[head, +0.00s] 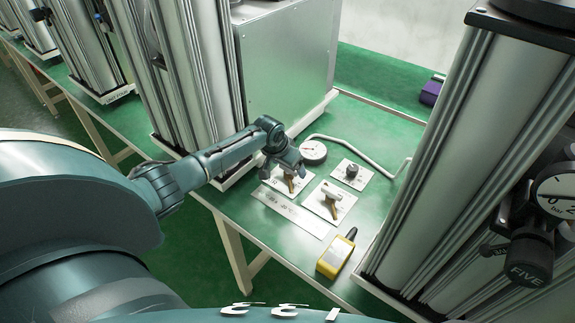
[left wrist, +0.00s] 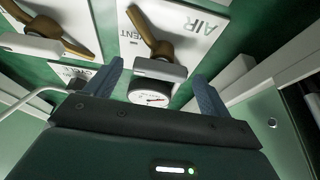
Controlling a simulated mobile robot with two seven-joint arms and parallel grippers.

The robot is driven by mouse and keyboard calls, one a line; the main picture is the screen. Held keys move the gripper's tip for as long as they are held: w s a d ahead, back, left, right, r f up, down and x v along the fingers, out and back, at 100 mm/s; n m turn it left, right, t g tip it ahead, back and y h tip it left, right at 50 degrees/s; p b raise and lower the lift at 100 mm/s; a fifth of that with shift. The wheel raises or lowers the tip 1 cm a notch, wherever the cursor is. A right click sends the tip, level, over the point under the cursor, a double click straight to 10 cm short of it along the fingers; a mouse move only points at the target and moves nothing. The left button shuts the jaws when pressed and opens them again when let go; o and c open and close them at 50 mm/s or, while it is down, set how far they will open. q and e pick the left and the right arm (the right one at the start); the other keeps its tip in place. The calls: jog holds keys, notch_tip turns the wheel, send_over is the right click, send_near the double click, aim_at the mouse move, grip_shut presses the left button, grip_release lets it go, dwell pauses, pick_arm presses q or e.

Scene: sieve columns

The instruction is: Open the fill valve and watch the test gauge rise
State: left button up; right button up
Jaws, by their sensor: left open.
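My left gripper (head: 284,165) hangs just above the nearer-left valve plate, open. In the left wrist view its two blue fingertips (left wrist: 158,71) stand apart, with the grey and brown handle of a valve (left wrist: 154,45) between or just beyond them; contact cannot be told. That valve's white plate (left wrist: 188,22) reads AIR and what looks like VENT. A second similar lever valve (head: 331,201) sits to its right on its own plate. I cannot read which one is marked fill. A small round white gauge (head: 313,151) with a red needle lies behind the gripper; its reading is illegible.
A dark knob (head: 352,171) on a plate is behind the second valve. A yellow handheld device (head: 337,254) and a label strip (head: 291,212) lie in front. Tall metal columns (head: 455,150) flank the green bench; a large dial gauge (head: 556,193) is at right.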

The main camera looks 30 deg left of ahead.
pick_arm(q)
jog(key=shift+c, duration=0.5)
jog(key=c, duration=0.9)
